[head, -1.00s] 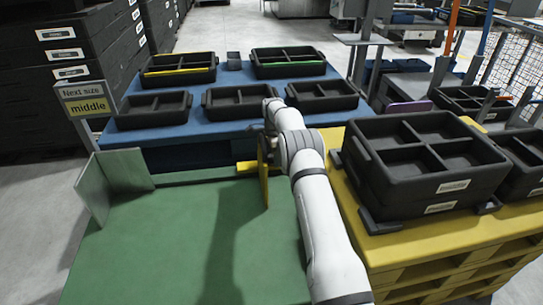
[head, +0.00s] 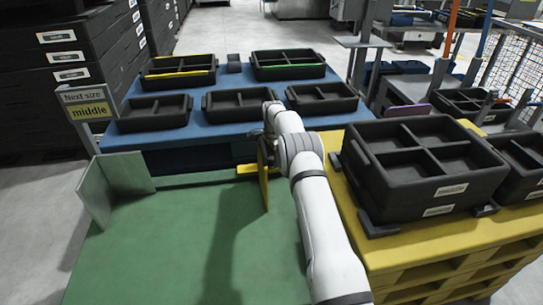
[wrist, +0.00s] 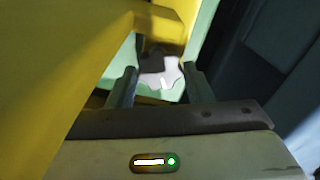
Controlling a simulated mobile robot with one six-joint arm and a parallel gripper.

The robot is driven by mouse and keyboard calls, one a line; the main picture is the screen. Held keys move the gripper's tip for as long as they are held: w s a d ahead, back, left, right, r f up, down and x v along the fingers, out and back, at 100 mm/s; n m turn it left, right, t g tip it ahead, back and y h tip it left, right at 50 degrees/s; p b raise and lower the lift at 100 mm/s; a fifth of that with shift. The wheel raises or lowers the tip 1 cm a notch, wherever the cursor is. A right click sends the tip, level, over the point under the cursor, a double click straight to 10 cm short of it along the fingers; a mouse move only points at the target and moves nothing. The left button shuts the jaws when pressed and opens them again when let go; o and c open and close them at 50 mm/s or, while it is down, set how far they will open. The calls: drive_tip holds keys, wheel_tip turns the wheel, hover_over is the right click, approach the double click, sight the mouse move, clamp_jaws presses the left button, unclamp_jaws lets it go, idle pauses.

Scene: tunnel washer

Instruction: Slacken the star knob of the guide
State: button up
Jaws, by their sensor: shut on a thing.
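In the wrist view a pale, whitish lobed star knob (wrist: 163,74) sits between the two dark fingers of my gripper (wrist: 161,84). The fingers are closed on its sides. A dark part covers some of the knob's upper left. The yellow guide (wrist: 60,70) fills the left of the wrist view and reaches over above the knob. In the head view the yellow guide (head: 264,182) stands upright as a thin plate at the far right of the green table top (head: 160,245).
Grey-green plates (head: 96,192) stand at the green table's back left. A blue table (head: 225,128) with several divided black trays lies behind. A yellow stand (head: 390,250) bearing stacked black crates (head: 430,165) is close on the right. A "Next size middle" sign (head: 87,103) stands left.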

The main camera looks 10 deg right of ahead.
drive_tip(key=shift+n, duration=0.5)
drive_tip(key=o, duration=1)
drive_tip(key=shift+r, duration=0.15)
wheel_tip(320, 180, up, 8)
drive_tip(key=shift+f+p, duration=0.2)
drive_tip(key=shift+p, duration=0.75)
